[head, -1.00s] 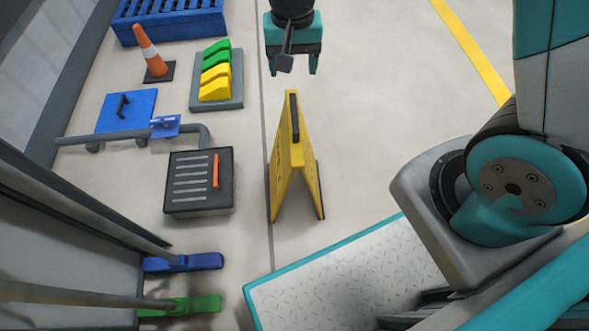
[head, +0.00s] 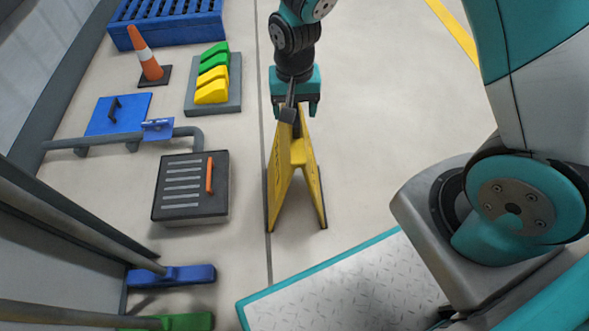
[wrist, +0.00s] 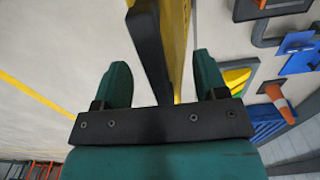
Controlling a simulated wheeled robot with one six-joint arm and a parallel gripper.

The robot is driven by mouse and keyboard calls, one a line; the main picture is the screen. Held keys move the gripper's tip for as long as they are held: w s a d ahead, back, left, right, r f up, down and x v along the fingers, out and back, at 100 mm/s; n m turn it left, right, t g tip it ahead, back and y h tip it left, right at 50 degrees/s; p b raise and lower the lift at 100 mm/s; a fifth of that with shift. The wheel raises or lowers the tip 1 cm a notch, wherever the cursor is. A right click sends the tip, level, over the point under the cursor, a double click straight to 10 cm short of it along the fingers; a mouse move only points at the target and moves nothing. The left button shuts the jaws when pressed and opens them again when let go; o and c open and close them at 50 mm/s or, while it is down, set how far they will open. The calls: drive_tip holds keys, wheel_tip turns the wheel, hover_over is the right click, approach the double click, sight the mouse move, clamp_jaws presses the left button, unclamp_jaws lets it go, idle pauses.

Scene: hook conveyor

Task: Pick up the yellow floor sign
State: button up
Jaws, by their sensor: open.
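The yellow floor sign (head: 283,180) stands upright and spread like an A on the floor, in the middle of the head view. Its dark top edge or handle also shows in the wrist view (wrist: 150,50), lying between the two fingers. My gripper (head: 295,112) is open at the top of the sign in the head view. In the wrist view my gripper (wrist: 160,85) has one teal finger on each side of the sign's top, with gaps visible on both sides. The sign's very top is partly hidden behind my wrist camera in the head view.
Left of the sign are a grey box with an orange handle (head: 190,188), yellow and green wedges (head: 212,92), an orange cone (head: 147,58) and a blue crate (head: 170,28). Blue (head: 172,276) and green (head: 175,321) broom heads lie at lower left. Floor to the right is clear.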

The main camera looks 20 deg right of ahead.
wheel_tip(320, 180, down, 2)
drive_tip(key=shift+r, duration=0.1)
clamp_jaws()
drive_tip(key=shift+r, duration=0.15)
idle(0.3)
